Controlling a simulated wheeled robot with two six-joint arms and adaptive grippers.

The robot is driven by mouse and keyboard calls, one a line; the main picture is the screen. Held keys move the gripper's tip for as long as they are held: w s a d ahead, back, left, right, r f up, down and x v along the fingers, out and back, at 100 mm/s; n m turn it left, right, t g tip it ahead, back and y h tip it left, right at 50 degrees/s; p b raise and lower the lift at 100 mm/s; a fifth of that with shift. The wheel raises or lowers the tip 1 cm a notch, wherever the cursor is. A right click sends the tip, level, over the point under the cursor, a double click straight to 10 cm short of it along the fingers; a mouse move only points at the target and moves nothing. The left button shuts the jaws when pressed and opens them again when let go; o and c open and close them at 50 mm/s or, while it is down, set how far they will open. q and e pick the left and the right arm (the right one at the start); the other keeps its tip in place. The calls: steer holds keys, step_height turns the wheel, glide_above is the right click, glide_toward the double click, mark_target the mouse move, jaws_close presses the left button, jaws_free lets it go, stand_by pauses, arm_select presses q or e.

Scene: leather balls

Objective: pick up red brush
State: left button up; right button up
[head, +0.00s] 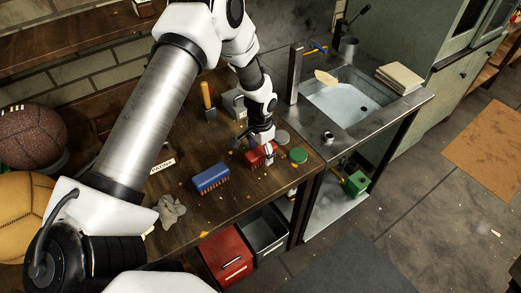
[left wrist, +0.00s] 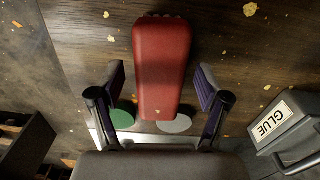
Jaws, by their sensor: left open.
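The red brush (left wrist: 161,62) lies on the dark wooden bench and reaches in between the two open fingers of my left gripper (left wrist: 160,95) in the left wrist view. There is a gap between the brush and each finger. In the head view, my left gripper (head: 268,153) points down over the red brush (head: 257,156) and hides part of it. My right gripper is not in view.
A blue brush (head: 211,179) lies left of the red one. A green disc (head: 298,155) and a grey disc (head: 281,137) lie close by on the right. The glue box (left wrist: 275,125) is in the left wrist view. A sink (head: 345,105) stands further right.

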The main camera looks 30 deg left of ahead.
arm_select(q)
steer(key=shift+w+a+f, duration=0.15)
steer(key=shift+w+f, duration=0.15)
steer(key=shift+f, duration=0.25)
steer(key=shift+s+r, duration=0.15)
steer(key=shift+c, duration=0.4)
steer(key=shift+s+d+r, duration=0.15)
steer(key=shift+s+d, duration=0.05)
steer(key=shift+d, duration=0.05)
steer(key=c, duration=1.2)
